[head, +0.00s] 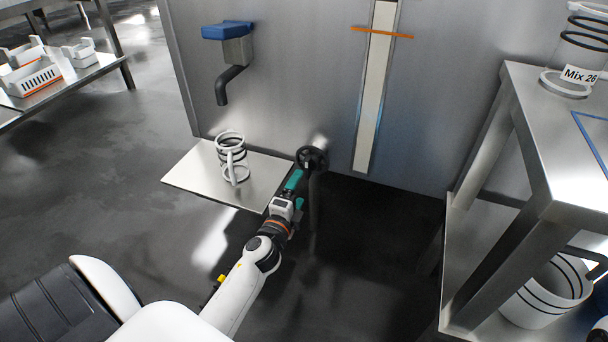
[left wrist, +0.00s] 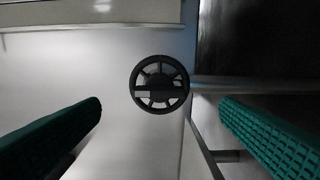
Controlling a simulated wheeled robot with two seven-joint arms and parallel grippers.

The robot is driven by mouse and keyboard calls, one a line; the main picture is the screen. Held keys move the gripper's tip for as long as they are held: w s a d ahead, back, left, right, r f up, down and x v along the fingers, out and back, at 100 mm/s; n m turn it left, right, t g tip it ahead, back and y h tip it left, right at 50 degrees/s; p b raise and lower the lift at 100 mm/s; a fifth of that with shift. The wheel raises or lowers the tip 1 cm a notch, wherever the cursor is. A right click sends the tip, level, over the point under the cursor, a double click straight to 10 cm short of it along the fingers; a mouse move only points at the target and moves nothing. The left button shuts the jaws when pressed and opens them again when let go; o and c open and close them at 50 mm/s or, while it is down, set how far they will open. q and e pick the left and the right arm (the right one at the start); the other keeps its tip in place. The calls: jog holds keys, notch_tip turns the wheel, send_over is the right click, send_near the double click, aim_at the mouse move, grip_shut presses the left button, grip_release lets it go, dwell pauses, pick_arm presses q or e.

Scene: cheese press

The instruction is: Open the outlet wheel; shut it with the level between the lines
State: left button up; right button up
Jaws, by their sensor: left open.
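The outlet wheel (head: 311,157) is a black spoked handwheel low in front of the steel tank wall. In the left wrist view the wheel (left wrist: 160,84) shows face-on, centred between my two teal fingers, with a gap on each side. My left gripper (head: 299,186) is open, just in front of and below the wheel, and holds nothing. A tall cream level strip (head: 377,95) runs up the tank wall, with an orange marker (head: 382,32) across its upper part. I cannot make out a liquid level or separate lines on it. My right gripper is not in view.
A steel shelf (head: 190,180) left of the wheel carries a white ringed vessel (head: 232,142). A blue-topped unit with a dark spout (head: 228,75) is on the wall above. A steel table (head: 520,120) stands at right, with a white bucket (head: 545,295) below. Floor at left is clear.

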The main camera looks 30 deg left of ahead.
pick_arm(q)
jog(key=v, duration=0.2)
jog(key=shift+s, duration=0.4)
jog(key=shift+r, duration=0.1)
